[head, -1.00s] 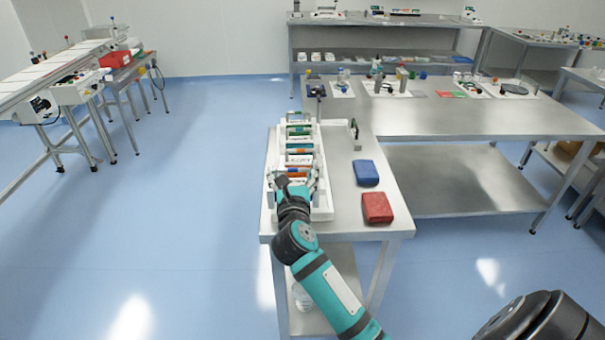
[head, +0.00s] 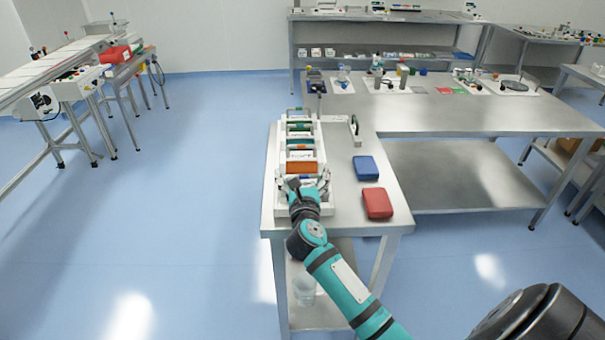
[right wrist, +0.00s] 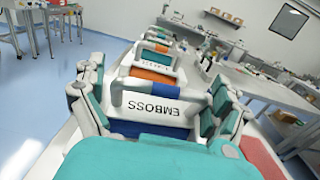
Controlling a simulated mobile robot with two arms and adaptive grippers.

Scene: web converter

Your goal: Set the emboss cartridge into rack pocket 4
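The emboss cartridge (right wrist: 150,108) has a white handle marked EMBOSS over a blue body. In the right wrist view it sits nearest me, in line with the other cartridges. My right gripper (right wrist: 155,100) is open, with its fingers apart on either side of the handle; I see no clear grip on it. In the head view my right gripper (head: 308,182) is over the near end of the white rack (head: 318,211). The pocket floors and pocket numbers cannot be made out. My left gripper is not in view.
An orange cartridge (head: 302,167) and several others stand behind in the row. A blue box (head: 365,168) and a red box (head: 377,203) lie to the right on the table (head: 345,214). A small upright stand (head: 354,127) is farther back.

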